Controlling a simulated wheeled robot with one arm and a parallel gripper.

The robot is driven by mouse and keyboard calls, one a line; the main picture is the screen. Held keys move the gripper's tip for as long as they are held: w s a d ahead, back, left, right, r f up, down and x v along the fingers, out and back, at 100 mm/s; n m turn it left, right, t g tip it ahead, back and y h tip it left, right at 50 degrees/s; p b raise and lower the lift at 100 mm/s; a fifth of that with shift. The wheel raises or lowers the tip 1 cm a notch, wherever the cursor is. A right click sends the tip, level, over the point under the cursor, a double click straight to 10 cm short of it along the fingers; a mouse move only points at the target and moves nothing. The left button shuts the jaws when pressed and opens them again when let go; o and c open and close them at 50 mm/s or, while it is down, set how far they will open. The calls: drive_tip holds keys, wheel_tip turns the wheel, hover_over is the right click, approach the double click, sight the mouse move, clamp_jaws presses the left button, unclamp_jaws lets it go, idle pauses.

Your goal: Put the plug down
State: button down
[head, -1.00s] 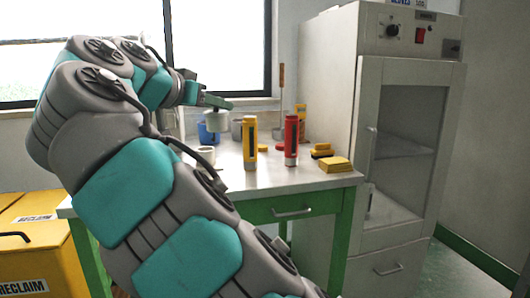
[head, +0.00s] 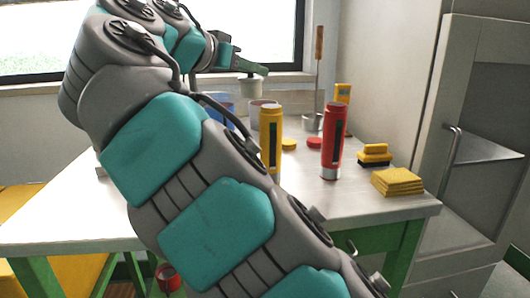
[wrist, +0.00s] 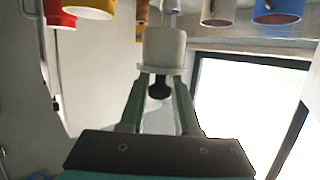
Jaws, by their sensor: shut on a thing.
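The plug is a pale, flanged cylinder with a dark knob. In the wrist view the plug (wrist: 164,48) sits at the tips of my gripper (wrist: 159,82), whose two green fingers are closed about its knob. In the head view my gripper (head: 252,69) is over the back of the table (head: 225,205), with the plug (head: 250,87) hanging upright below it. The plug appears raised above the tabletop, near a pale cup (head: 262,104). The plug's underside is hidden.
A yellow cylinder (head: 270,140), a red cylinder (head: 334,140), a blue container (head: 222,113) and a ladle (head: 312,122) stand on the table. Yellow pads (head: 398,182) lie near its right edge. A cabinet (head: 470,140) stands right. The front tabletop looks clear beside my arm.

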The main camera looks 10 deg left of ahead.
wheel_tip(320, 180, down, 2)
drive_tip(key=shift+d+f, duration=0.1)
wheel_tip(320, 180, down, 14)
drive_tip(key=shift+f+b, duration=0.2)
drive_tip(key=shift+b, duration=0.15)
idle(0.5)
drive_tip(key=c, duration=0.6)
unclamp_jaws()
drive_tip(key=shift+r, duration=0.1)
drive_tip(key=b+v, duration=0.1)
drive_tip(key=v, duration=1.1)
drive_tip(key=shift+b, duration=0.35)
